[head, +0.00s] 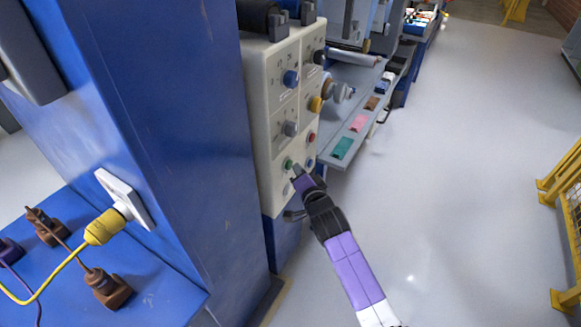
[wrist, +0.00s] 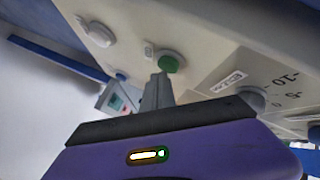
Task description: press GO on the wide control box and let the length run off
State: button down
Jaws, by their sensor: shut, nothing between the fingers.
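The wide cream control box (head: 262,120) is mounted beside a blue column and carries several knobs and buttons. A green button (head: 288,164) sits low on its face; it also shows in the wrist view (wrist: 170,63) with a pale ring around it. I cannot read a GO label. My gripper (head: 297,171) is shut and empty, its fingertips right at the green button. In the wrist view the closed fingers (wrist: 158,80) point at the button and overlap its lower edge. I cannot tell whether they touch it or whether it is pressed in.
A red button (head: 311,137) and a blue one (head: 310,163) are close to the green button. A grey shelf (head: 352,125) with coloured pieces runs behind the box. Plugs and cables lie on a blue surface (head: 150,295) at lower left. The floor to the right is open up to yellow fencing (head: 565,205).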

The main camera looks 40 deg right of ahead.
jog(key=shift+w+a+b, duration=0.15)
jog(key=shift+w+b, duration=0.3)
jog(key=shift+b, duration=0.05)
dwell(1.0)
jog(key=shift+s+r, duration=0.1)
jog(key=shift+s+d+p, duration=0.25)
jog(key=shift+s+p, duration=0.35)
jog(key=shift+s, duration=0.1)
jog(key=shift+s, duration=0.1)
jog(key=shift+s+d+p, duration=0.3)
jog(key=shift+s+p, duration=0.4)
jog(key=shift+s, duration=0.05)
jog(key=shift+s+d+p, duration=0.3)
jog(key=shift+s+p, duration=0.35)
jog(key=shift+s, duration=0.15)
jog(key=shift+s+d+p, duration=0.3)
jog(key=shift+s+p, duration=0.4)
jog(key=shift+s, duration=0.05)
